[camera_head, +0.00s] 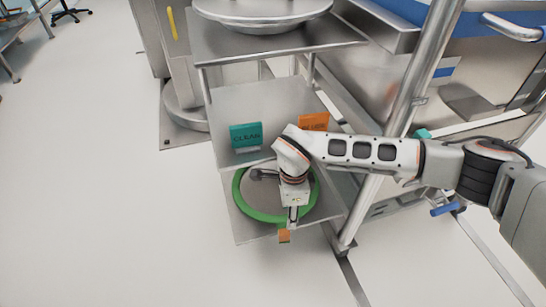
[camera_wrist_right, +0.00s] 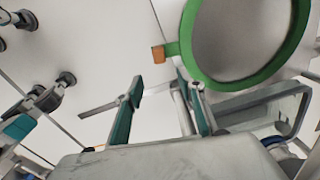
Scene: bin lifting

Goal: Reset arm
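My right arm comes in from the right in the head view and bends down over the lower shelf. Its gripper (camera_head: 292,214) is over the near edge of a round grey bin (camera_head: 240,196) with a green rim and an orange tab (camera_head: 284,236). In the right wrist view, the right gripper (camera_wrist_right: 160,82) has its two teal-padded fingers apart with nothing between them. The green rim (camera_wrist_right: 187,50) and orange tab (camera_wrist_right: 158,54) lie beyond the fingertips, apart from them. The arm hides part of the bin. My left gripper is in neither view.
A metal rack carries a teal "CLEAN" sign (camera_head: 246,137) and an orange sign (camera_head: 314,121) on its middle shelf. A large metal bowl (camera_head: 262,12) stands on its top shelf. A rack post (camera_head: 400,120) stands close behind my right arm. Floor at left is clear.

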